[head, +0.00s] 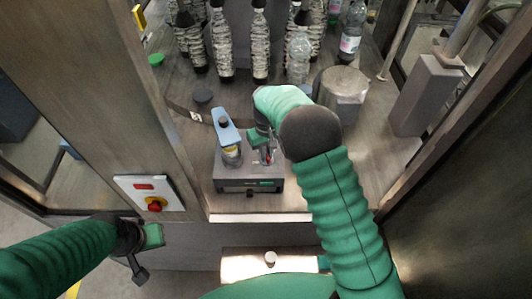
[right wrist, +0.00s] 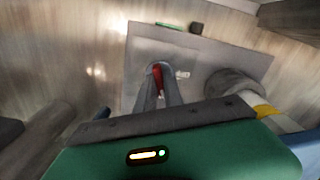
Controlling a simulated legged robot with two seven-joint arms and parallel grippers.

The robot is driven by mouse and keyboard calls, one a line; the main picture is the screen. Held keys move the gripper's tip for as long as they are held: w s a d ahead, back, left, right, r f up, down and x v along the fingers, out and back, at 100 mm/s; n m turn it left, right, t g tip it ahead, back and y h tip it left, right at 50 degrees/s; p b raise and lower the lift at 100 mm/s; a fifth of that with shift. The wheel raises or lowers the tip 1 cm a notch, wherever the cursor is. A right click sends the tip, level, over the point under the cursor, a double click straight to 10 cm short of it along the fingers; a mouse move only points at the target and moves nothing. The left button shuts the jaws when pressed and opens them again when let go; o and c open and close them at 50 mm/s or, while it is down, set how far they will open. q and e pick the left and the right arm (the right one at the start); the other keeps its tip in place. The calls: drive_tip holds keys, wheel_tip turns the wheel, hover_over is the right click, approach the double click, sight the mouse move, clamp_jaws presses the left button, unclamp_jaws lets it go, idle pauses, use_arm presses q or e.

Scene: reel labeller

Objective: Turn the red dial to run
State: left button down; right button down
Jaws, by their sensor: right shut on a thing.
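The red dial (right wrist: 157,74) is a narrow red grip on the grey top plate of the labeller (right wrist: 205,57). In the right wrist view my right gripper (right wrist: 158,82) is shut on it, with one dark finger on each side. In the head view the dial is a small red spot (head: 268,155), partly hidden by my right gripper (head: 265,152), which reaches down onto the labeller (head: 250,184). Any run mark on the plate is too small to read. My left gripper (head: 142,255) hangs low at the left, away from the labeller; its fingers are unclear.
A white panel (head: 149,193) with a red and yellow switch is on the left post. Bottles (head: 258,45) stand behind. A metal cylinder (head: 343,84) stands at the right near my right arm.

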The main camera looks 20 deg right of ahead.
drive_tip(key=m, duration=0.6)
drive_tip(key=shift+b, duration=0.3)
drive_tip(key=m, duration=0.4)
drive_tip(key=shift+r+m, duration=0.1)
drive_tip(key=shift+m, duration=0.3)
drive_tip(key=c, duration=1.5)
unclamp_jaws()
drive_tip(key=shift+o, duration=0.2)
